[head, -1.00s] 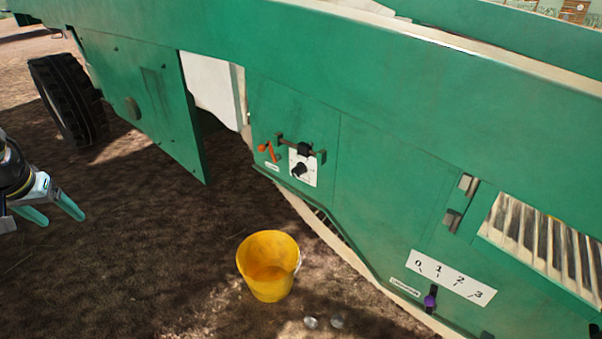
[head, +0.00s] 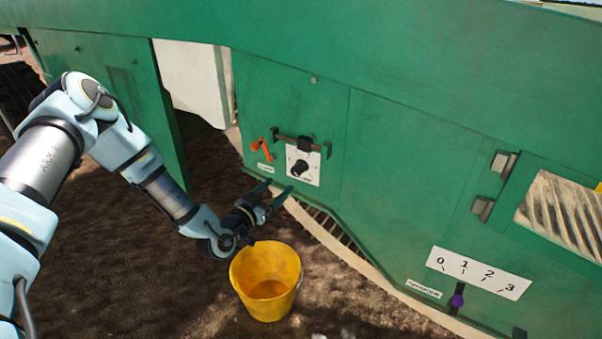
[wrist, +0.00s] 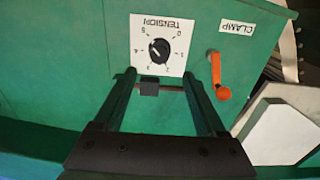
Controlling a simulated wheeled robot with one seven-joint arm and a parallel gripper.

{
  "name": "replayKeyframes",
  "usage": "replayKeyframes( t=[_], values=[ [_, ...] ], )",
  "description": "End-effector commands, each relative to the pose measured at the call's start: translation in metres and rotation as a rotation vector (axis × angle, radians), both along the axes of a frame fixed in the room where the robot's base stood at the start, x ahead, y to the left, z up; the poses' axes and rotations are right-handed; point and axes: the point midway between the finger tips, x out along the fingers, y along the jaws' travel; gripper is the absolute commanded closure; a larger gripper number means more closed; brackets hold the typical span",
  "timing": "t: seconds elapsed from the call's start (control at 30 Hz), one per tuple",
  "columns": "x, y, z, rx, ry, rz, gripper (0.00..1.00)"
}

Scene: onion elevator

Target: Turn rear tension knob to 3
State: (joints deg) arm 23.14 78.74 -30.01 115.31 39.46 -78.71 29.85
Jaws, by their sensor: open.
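A black tension knob (head: 300,168) sits on a white dial plate (head: 316,178) on the green machine side. The wrist view shows the knob (wrist: 159,49) upside down, with TENSION and a number scale around it. Its pointer seems to aim at the picture's upper left; the exact number is too small to tell. My gripper (head: 275,189) is open and empty, below and left of the plate in the head view. In the wrist view my fingers (wrist: 172,62) extend toward the plate, apart from the knob. No other tension knob is in view.
An orange clamp lever (head: 266,153) is left of the plate. A bar with a black block (head: 304,143) lies just above it. A yellow bucket (head: 266,282) stands on the soil below my gripper. A 0–3 scale with a purple-knobbed lever (head: 457,300) is at lower right.

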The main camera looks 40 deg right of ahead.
Motion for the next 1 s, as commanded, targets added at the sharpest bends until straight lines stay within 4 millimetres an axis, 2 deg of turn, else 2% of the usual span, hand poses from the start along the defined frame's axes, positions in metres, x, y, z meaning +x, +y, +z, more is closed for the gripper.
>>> replayKeyframes(
  t=[0.17,0.4,0.6,0.8,1.0],
  values=[
    [0.003,-0.017,0.001,-0.007,-0.003,0.000,0.27],
    [0.015,-0.061,0.001,-0.006,-0.002,0.001,0.27],
    [0.023,-0.089,0.001,-0.004,-0.002,0.001,0.27],
    [0.026,-0.102,0.000,-0.003,0.000,0.001,0.27],
    [0.027,-0.103,0.000,-0.002,0.000,0.001,0.27]
  ],
)
